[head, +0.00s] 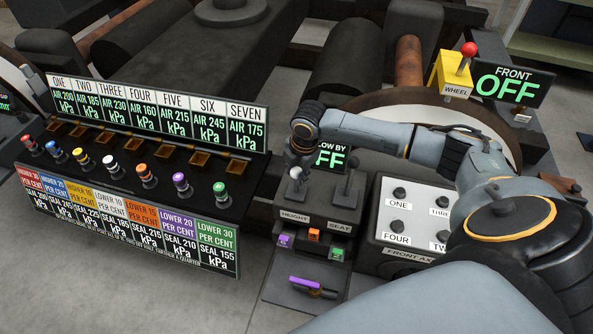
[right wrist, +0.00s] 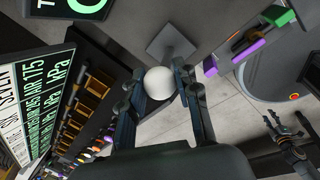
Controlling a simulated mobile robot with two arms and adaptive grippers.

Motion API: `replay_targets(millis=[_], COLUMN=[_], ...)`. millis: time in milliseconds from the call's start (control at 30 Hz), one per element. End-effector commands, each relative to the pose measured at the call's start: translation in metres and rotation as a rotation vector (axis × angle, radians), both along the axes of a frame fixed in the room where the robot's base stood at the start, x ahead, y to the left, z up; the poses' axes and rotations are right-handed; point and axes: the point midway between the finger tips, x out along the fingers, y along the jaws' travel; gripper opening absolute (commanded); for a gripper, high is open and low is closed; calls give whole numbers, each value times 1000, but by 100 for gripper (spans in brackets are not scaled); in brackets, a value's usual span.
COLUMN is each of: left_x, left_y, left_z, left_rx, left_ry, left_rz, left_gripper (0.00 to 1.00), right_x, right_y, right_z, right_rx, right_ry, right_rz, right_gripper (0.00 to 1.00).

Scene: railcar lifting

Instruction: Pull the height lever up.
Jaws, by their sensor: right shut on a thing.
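The height lever has a white ball knob (right wrist: 160,82), which sits between the two fingers of my right gripper (right wrist: 160,90) in the right wrist view. The gripper is shut on the knob from above. In the head view my right gripper (head: 298,168) covers the top of the lever, over the HEIGHT label (head: 295,216). The lever's shaft is mostly hidden, so its exact tilt is hard to tell. What looks like my left gripper (right wrist: 285,138) hangs at the lower right of the right wrist view, apart from the lever; its jaws are unclear.
The seat lever (head: 347,182) stands just right of the height lever. Left is a gauge board (head: 160,115) with several coloured knobs. Right are a front-axle button box (head: 412,215) and a yellow wheel box (head: 449,75).

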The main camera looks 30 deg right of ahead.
Motion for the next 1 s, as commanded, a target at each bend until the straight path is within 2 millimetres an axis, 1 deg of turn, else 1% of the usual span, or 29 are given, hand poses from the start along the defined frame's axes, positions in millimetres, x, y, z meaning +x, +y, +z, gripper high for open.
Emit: replay_targets(millis=[33,300,333,367,400,433,767,867,967,1000], left_x=[0,0,0,-1,-1,-1,-4,-4,-3,-3], left_y=[1,1,1,1,1,1,3,2,1,1], left_z=[4,2,2,2,2,2,1,1,2,1], left_rx=[0,1,1,1,1,0,3,3,2,2], left_ry=[0,1,1,1,1,1,6,5,5,5], left_rz=[0,0,0,0,0,0,0,0,0,0], left_gripper=[40,40,40,40,40,40,40,40,40,40], right_x=[0,2,2,2,2,2,0,-1,-4,-5], right_y=[0,0,0,0,0,0,0,0,-1,-1], right_z=[6,5,5,5,5,5,5,14,30,39], right_rx=[0,1,1,1,1,1,1,1,-1,-1], right_ry=[-1,-5,-5,-6,-5,-5,-2,-3,-5,-6], right_rz=[0,-1,-1,-1,-1,-1,0,1,3,2], right_gripper=[0,0,37,44,52,55,55,55,55,55])
